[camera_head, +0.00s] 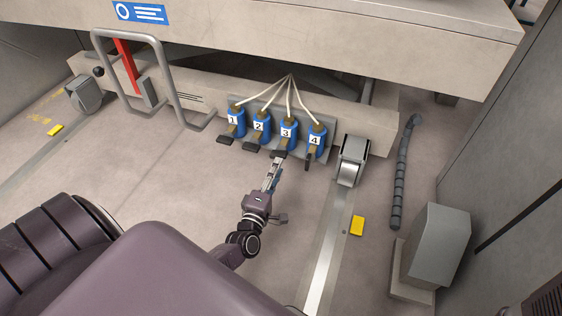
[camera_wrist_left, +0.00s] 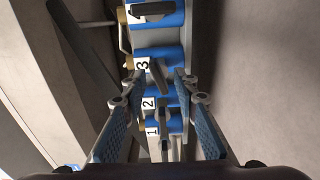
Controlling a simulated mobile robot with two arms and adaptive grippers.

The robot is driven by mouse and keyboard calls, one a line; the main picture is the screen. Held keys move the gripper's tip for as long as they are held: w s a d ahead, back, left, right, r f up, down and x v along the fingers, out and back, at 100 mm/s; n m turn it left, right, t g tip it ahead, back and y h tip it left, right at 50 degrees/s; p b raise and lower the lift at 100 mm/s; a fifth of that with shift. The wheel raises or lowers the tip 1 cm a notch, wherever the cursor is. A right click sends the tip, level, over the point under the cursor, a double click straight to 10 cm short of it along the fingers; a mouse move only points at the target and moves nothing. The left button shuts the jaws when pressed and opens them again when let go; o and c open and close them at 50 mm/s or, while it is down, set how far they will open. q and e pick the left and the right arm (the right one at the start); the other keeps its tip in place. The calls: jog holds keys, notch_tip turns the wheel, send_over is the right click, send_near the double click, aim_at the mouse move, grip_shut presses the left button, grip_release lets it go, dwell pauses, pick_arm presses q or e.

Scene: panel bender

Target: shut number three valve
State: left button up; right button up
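Several blue valves with number plates stand in a row under the machine's beam. Number three valve (camera_head: 288,130) is third from the left, with its dark lever (camera_head: 279,154) pointing toward the front. In the left wrist view number three valve (camera_wrist_left: 167,58) lies just beyond the fingertips, its lever (camera_wrist_left: 158,77) slanting between them. My left gripper (camera_head: 275,166) is just in front of that lever. In the left wrist view its two fingers (camera_wrist_left: 160,84) are apart, with nothing clearly held. Whether a finger touches the lever cannot be told. My right gripper is not in view.
Valves one (camera_head: 235,122), two (camera_head: 261,126) and four (camera_head: 316,138) stand close beside it. A grey pedal-like block (camera_head: 352,160) is to the right. The floor in front is mostly clear.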

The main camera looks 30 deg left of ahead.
pick_arm(q)
jog(key=shift+s+d, duration=0.1)
jog(key=shift+s, duration=0.6)
